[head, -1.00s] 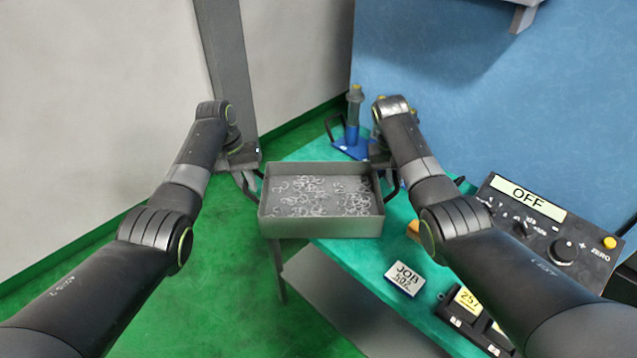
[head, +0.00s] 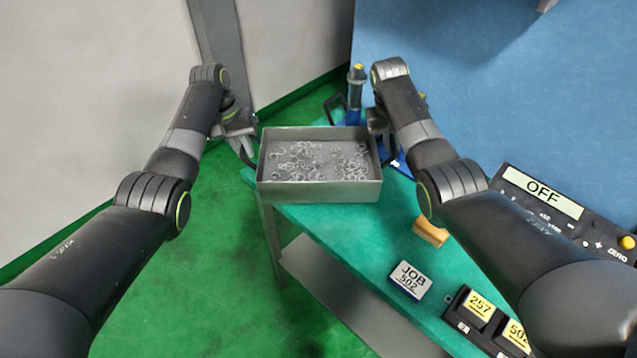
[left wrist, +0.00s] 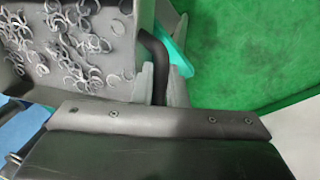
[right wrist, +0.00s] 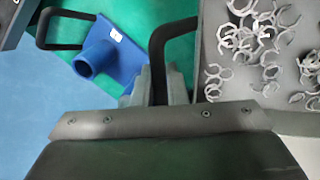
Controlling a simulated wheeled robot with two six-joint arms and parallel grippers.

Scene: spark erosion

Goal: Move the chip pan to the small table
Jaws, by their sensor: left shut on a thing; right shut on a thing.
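The chip pan (head: 320,193) is a grey open box with many curled metal chips inside, and it looks level in the head view. My left gripper (head: 244,148) is shut on the black handle (left wrist: 157,58) at its left side. My right gripper (head: 382,143) is shut on the black handle (right wrist: 160,45) at its right side. The pan appears over the left end of a teal-topped table (head: 330,228); its height above the top is hard to judge. The left wrist view shows floor beside the pan. No separate small table can be made out.
A blue tool holder (right wrist: 110,45) stands behind the pan's right side. A wooden block (head: 430,232), a JOB 502 sign (head: 410,280), yellow-labelled boxes (head: 480,305) and an OFF console (head: 545,205) lie to the right. A grey post (head: 218,50) stands behind. Green floor is clear at left.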

